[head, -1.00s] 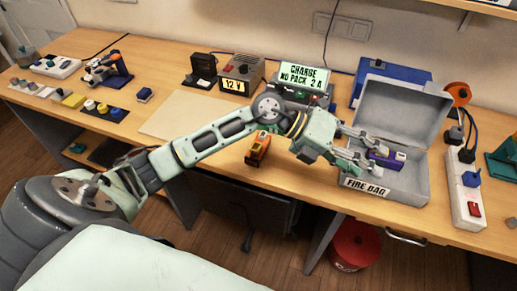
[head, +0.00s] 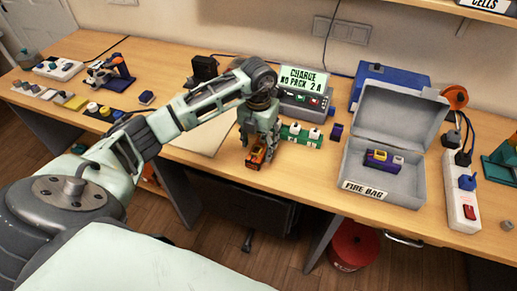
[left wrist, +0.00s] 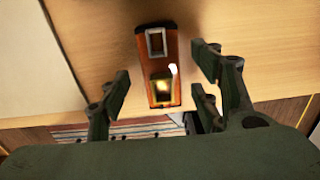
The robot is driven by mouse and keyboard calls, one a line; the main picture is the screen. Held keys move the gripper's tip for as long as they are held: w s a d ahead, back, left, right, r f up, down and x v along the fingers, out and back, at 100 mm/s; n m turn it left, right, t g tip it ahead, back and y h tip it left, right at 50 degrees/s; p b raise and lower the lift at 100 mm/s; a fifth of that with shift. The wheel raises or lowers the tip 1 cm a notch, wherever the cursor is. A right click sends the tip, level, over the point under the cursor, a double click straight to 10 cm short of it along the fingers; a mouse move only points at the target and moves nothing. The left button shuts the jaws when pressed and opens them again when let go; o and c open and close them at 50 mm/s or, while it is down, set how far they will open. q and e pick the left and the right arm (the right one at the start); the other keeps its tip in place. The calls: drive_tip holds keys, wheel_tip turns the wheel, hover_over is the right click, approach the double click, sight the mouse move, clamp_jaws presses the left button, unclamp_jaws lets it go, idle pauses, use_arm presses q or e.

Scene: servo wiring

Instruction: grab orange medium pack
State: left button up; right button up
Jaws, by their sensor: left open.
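The orange pack (head: 256,158) lies on the desk near its front edge, below the charger. It also shows in the left wrist view (left wrist: 158,65), orange with a dark top and a shiny metallic patch. My left gripper (head: 260,150) points down over it in the head view. In the left wrist view the open fingers (left wrist: 160,92) stand on either side of the pack's near end, with gaps left and right. I cannot tell exactly how high the fingertips are. My right gripper is not in view.
The open grey fire bag box (head: 412,189) holds a purple pack (head: 382,160). The charger (head: 305,98) stands behind the gripper, with a green board (head: 302,134) in front. A pale mat (head: 205,137) lies left. Bare desk lies between pack and box.

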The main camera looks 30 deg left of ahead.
use_arm(q)
drive_tip(key=shift+f, duration=1.2)
drive_tip(key=shift+w+r, duration=0.1)
clamp_jaws()
